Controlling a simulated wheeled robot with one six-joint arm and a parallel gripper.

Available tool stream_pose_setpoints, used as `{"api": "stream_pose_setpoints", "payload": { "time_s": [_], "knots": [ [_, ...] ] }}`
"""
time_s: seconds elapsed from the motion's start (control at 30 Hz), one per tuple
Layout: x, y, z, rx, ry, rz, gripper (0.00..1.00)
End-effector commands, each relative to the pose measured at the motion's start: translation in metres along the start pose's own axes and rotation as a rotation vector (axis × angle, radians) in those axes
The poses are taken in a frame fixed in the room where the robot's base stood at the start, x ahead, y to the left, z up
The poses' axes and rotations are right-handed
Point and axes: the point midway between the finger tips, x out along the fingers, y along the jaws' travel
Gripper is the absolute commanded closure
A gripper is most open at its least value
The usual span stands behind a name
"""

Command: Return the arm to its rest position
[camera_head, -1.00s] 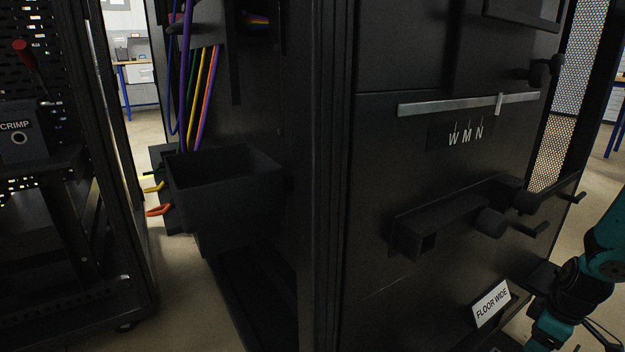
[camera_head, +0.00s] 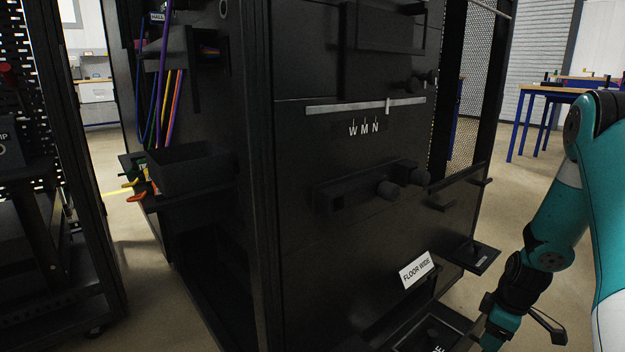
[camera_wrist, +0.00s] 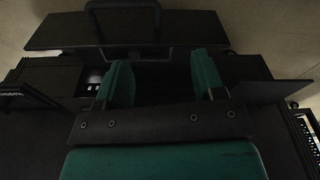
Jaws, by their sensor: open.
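My arm (camera_head: 556,224) is teal and black and hangs at the right of the head view, bent downward beside the black rack cabinet (camera_head: 290,223). Its lower end is partly cut off by the bottom edge there. In the wrist view my gripper (camera_wrist: 160,85) shows two teal fingers standing well apart with nothing between them. Dark panels and a dark handle-like loop (camera_wrist: 122,5) lie beyond the fingers; I cannot tell exactly what they are.
The cabinet face carries a slider bar (camera_head: 350,106), a protruding block with knobs (camera_head: 365,188) and a "FLOOR WIDE" sign (camera_head: 415,270). An open black bin (camera_head: 190,168) sits on its left side, below coloured cables. A black cart (camera_head: 60,230) stands at left. Blue-legged tables (camera_head: 550,92) stand back right.

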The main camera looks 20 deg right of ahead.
Motion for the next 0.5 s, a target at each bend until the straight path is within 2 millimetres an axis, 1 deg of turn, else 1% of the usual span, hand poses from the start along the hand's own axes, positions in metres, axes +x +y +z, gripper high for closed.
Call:
{"api": "stream_pose_setpoints", "payload": {
  "time_s": [0.03,0.17,0.27,0.37,0.47,0.5],
  "knots": [
    [-0.007,-0.001,-0.007,-0.003,0.005,0.001,0.37],
    [-0.02,-0.006,-0.019,0.008,0.016,-0.001,0.37],
    [-0.033,-0.012,-0.033,0.014,0.027,-0.006,0.37],
    [-0.049,-0.022,-0.053,0.016,0.04,-0.011,0.37],
    [-0.069,-0.036,-0.076,0.019,0.056,-0.021,0.37],
    [-0.079,-0.044,-0.087,0.02,0.064,-0.026,0.37]
  ]
}}
